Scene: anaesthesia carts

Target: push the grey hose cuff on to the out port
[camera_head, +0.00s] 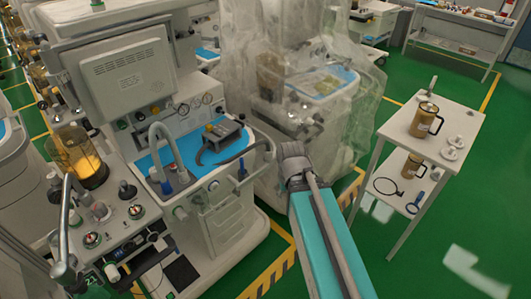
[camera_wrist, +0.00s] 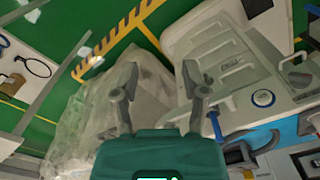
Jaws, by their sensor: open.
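My gripper (camera_wrist: 160,76) is open in the wrist view, its two grey fingers apart with nothing between them. In the head view my gripper (camera_head: 268,150) is at the far end of my teal arm, by the right edge of the nearest anaesthesia cart (camera_head: 225,222). A pale grey curved hose (camera_head: 165,132) arches over the cart's blue worktop at its left. A dark grey hose (camera_head: 228,160) lies along the worktop towards my gripper. I cannot tell which end is the grey cuff, nor make out the out port for certain.
A black device (camera_head: 222,135) sits on the blue worktop (camera_head: 198,148). A cart under clear plastic sheeting (camera_head: 335,125) stands close behind my gripper. A white side table (camera_head: 455,125) with gold mugs stands to the right. Green floor is free at the lower right.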

